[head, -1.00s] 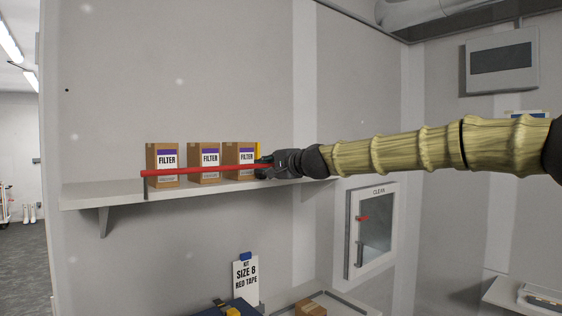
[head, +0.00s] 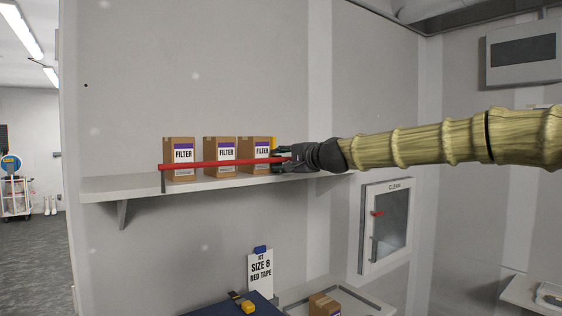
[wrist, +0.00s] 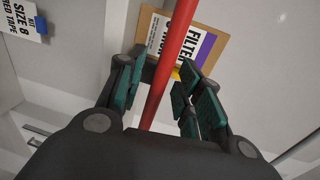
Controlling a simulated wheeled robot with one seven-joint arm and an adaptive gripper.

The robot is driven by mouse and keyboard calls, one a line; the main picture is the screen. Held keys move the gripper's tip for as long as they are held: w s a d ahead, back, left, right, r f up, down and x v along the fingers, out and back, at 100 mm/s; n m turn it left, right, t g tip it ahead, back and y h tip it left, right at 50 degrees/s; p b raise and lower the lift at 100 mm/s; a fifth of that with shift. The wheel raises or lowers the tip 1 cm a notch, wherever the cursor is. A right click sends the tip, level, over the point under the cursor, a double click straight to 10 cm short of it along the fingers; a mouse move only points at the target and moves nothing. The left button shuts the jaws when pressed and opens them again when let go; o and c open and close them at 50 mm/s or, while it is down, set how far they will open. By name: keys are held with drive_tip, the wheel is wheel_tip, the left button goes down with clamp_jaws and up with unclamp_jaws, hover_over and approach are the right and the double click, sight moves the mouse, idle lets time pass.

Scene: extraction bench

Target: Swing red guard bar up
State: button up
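The red guard bar (head: 215,164) lies about level across the front of the shelf, before the filter boxes. My gripper (head: 280,158) is at the bar's right end. In the wrist view the red bar (wrist: 163,75) passes between the fingers of my gripper (wrist: 157,80), which stand apart with gaps beside the bar. I see no clear grip on it. A yellow upright piece (head: 273,143) shows just behind my gripper, mostly hidden.
Three filter boxes (head: 220,150) stand on the white shelf (head: 120,186) behind the bar. A kit sign (head: 261,272), a tray (head: 365,308) with a small box and a clear-fronted wall cabinet (head: 388,225) are below. The wall above the bar is clear.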

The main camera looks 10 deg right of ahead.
drive_tip(key=v, duration=1.1)
drive_tip(key=shift+s, duration=0.15)
drive_tip(key=shift+d, duration=0.1)
